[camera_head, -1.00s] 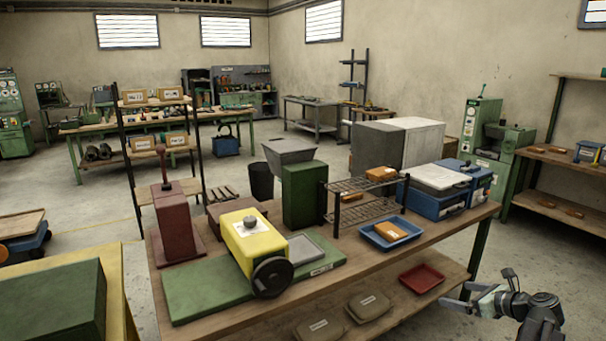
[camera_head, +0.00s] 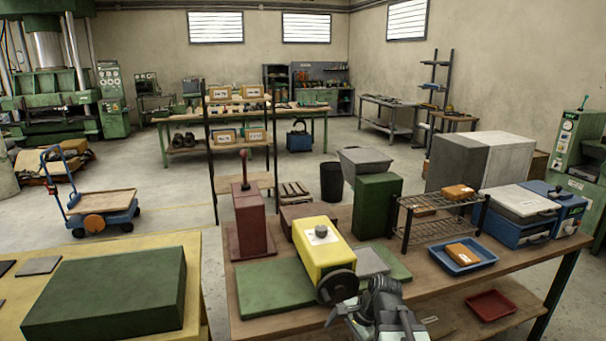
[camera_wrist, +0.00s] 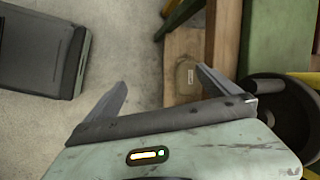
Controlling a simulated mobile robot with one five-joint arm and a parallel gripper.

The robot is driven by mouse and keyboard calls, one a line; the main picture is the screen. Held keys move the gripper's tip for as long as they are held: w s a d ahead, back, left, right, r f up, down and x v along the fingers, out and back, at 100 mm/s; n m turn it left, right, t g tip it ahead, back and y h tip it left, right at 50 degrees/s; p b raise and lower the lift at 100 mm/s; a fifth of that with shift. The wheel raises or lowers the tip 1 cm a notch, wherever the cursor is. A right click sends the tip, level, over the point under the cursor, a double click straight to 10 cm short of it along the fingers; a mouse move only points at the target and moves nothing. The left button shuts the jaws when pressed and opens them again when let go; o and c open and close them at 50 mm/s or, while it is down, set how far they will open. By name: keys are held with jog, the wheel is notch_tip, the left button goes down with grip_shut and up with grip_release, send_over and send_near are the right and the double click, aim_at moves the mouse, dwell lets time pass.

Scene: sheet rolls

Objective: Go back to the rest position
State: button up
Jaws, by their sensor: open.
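My gripper (camera_wrist: 160,92) is open and empty in the wrist view, its two fingers spread wide over the concrete floor and the bench's lower shelf. In the head view my arm's end (camera_head: 380,312) shows at the bottom, in front of the bench's near edge. The gripper's fingertips are not clear in that view. The yellow machine (camera_head: 325,252) with a black handwheel (camera_head: 337,286) stands on the bench just behind my arm. The handwheel also shows close to the right finger in the wrist view (camera_wrist: 268,112).
The wooden bench (camera_head: 420,285) carries a red press (camera_head: 248,222), a green block (camera_head: 376,205), a wire rack (camera_head: 440,220) and a blue tray (camera_head: 463,258). A yellow table (camera_head: 192,275) with a green block stands at left. Open floor lies between the tables and beyond.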

jog(key=s+d+f+n+g+h, duration=0.1)
jog(key=s+d+n+h, duration=0.3)
jog(key=n, duration=0.7)
jog(key=shift+s+d+f+n+g, duration=0.3)
jog(key=shift+s+d+g, duration=0.1)
jog(key=shift+s+d, duration=0.45)
